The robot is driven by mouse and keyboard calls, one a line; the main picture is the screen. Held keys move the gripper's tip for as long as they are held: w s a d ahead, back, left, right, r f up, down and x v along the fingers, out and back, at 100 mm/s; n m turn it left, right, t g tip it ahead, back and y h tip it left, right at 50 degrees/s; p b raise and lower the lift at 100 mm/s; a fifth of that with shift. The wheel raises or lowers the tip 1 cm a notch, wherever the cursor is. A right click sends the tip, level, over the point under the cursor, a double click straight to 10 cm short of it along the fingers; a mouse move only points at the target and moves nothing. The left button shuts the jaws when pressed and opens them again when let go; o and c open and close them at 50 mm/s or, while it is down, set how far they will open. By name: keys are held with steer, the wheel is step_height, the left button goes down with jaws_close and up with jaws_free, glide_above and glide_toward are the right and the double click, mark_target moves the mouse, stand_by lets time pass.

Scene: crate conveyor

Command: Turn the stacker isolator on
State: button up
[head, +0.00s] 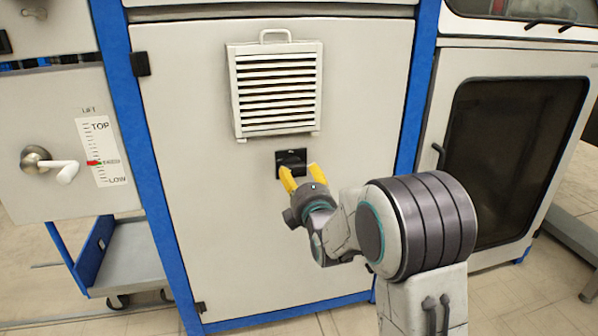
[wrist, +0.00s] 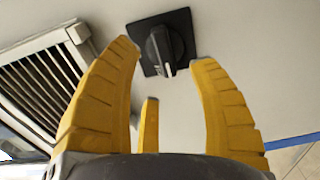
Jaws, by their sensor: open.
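The isolator (head: 291,160) is a black square plate with a black rotary knob on the grey cabinet door, below the vent. In the wrist view the isolator knob (wrist: 160,50) shows a white mark at its lower end, pointing down and slightly right in that picture. My gripper (head: 302,176) has yellow fingers pointing at the isolator. In the wrist view the open fingers of my gripper (wrist: 168,60) stand to either side of the knob, with a gap to it. They hold nothing. In the head view the fingertips cover part of the plate's lower edge.
A louvred vent (head: 277,90) with a top handle sits above the isolator. Left is a panel with a lever (head: 62,170) and a LIFT scale (head: 103,152) marked TOP to LOW. A dark-windowed cabinet (head: 512,160) stands right. A blue-edged cart (head: 125,258) is lower left.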

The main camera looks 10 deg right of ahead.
mark_target(295, 168)
steer(key=shift+w+b, duration=0.4)
steer(key=shift+w, duration=2.25)
jaws_close()
